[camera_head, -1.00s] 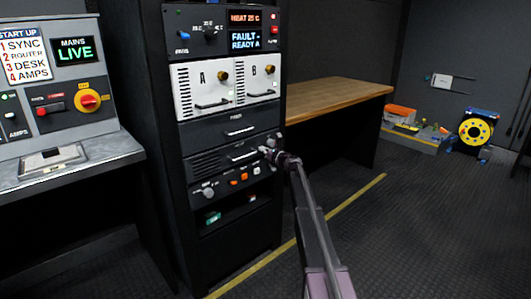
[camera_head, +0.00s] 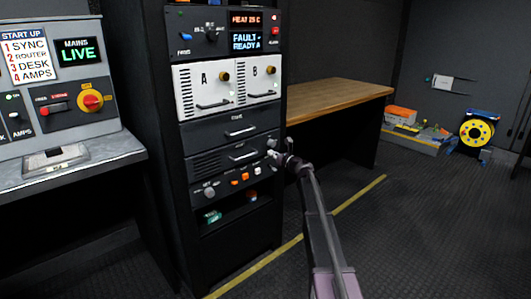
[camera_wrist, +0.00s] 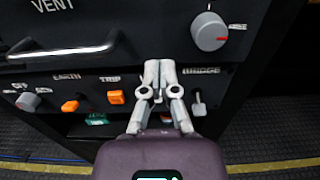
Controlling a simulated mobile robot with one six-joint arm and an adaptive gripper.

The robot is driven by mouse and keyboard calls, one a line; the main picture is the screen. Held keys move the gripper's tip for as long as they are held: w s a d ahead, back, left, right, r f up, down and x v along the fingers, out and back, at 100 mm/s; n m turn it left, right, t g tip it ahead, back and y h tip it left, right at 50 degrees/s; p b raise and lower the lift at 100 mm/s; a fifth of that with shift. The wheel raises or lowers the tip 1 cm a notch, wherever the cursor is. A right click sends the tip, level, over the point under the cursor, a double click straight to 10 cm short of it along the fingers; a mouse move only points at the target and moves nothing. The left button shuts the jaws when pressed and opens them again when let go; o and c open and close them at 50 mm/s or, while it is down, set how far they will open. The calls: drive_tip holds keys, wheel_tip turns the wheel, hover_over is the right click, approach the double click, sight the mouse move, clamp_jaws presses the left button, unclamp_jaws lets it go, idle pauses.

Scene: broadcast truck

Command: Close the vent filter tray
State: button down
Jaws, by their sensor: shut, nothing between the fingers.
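The vent filter tray (camera_head: 212,163) is a dark slotted drawer front low in the rack, with a pale bar handle (camera_head: 243,156). In the wrist view, the VENT label and the tray's handle (camera_wrist: 66,52) show at upper left. From these views I cannot tell whether the tray front is fully flush. My gripper (camera_head: 272,154) is at the right end of the tray front, right of the handle. In the wrist view, my gripper (camera_wrist: 160,66) has its fingers together and empty, apart from the handle, in front of the panel between the TRIP and BRIDGE labels.
A grey knob (camera_wrist: 209,31) sits right of my fingers. Below are an orange trip switch (camera_wrist: 116,97), an orange earth switch (camera_wrist: 70,106) and a bridge toggle (camera_wrist: 199,106). A wooden bench (camera_head: 335,97) stands right of the rack.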

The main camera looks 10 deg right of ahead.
drive_tip(key=v, duration=0.8)
drive_tip(key=shift+s, duration=0.2)
drive_tip(key=shift+d, duration=0.15)
drive_tip(key=s+f+m+g+h, duration=0.25)
drive_tip(key=s+m+h, duration=0.3)
drive_tip(key=m, duration=0.55)
drive_tip(key=s+f+m+g+h, duration=0.1)
drive_tip(key=s+f+m+h, duration=0.4)
drive_tip(key=m, duration=0.6)
drive_tip(key=s+f+m+g+h, duration=0.2)
drive_tip(key=s+m+h, duration=0.2)
drive_tip(key=s+m, duration=0.5)
drive_tip(key=s+a+f+m+g+y, duration=0.3)
drive_tip(key=s+a+f+m+g, duration=0.2)
drive_tip(key=s+a, duration=0.45)
drive_tip(key=s+a+f+m+g+y, duration=0.3)
drive_tip(key=s+a+f+m+g, duration=0.25)
drive_tip(key=s, duration=0.65)
wheel_tip(320, 180, up, 37)
drive_tip(key=p, duration=3.6)
drive_tip(key=shift+a, duration=0.45)
